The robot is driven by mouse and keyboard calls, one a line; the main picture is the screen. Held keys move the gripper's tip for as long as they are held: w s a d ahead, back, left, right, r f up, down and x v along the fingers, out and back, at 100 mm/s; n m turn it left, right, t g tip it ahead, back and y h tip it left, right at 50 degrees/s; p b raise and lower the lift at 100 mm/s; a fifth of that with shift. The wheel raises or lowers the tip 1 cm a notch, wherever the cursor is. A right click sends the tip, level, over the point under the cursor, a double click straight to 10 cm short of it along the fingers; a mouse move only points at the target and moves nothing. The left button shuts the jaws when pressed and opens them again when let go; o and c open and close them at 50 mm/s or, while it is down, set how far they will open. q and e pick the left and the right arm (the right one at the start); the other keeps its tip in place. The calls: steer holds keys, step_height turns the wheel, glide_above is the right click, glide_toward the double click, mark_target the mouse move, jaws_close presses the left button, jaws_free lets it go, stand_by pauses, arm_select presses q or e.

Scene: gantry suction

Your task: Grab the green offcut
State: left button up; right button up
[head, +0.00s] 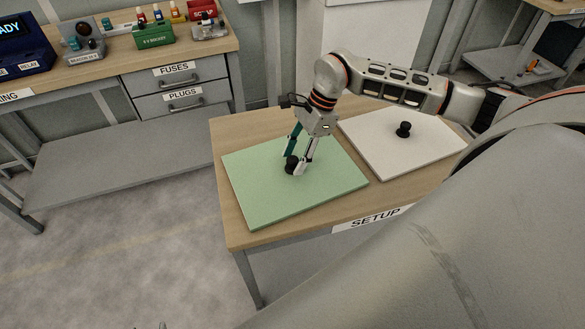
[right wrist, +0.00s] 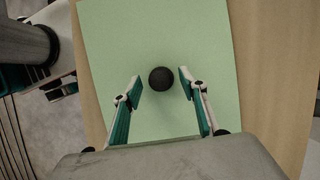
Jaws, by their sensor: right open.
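The green offcut (head: 260,193) is a flat pale green panel lying on the wooden setup table. A dark round knob (head: 292,165) stands near its middle. My right gripper (head: 296,169) is over the panel with its fingers down at the knob. In the right wrist view the gripper (right wrist: 160,82) is open, one finger on each side of the knob (right wrist: 161,79), with gaps on both sides. The panel (right wrist: 190,30) fills the middle of that view.
A white panel (head: 385,152) with a black knob (head: 403,130) lies beside the green one on the same table (head: 235,234). A workbench (head: 110,62) with bins, devices and drawers stands at the back left. The floor (head: 110,260) at left is clear.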

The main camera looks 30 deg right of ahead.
steer(key=shift+f, duration=0.25)
steer(key=c, duration=1.2)
steer(key=shift+a+r, duration=0.1)
jaws_close()
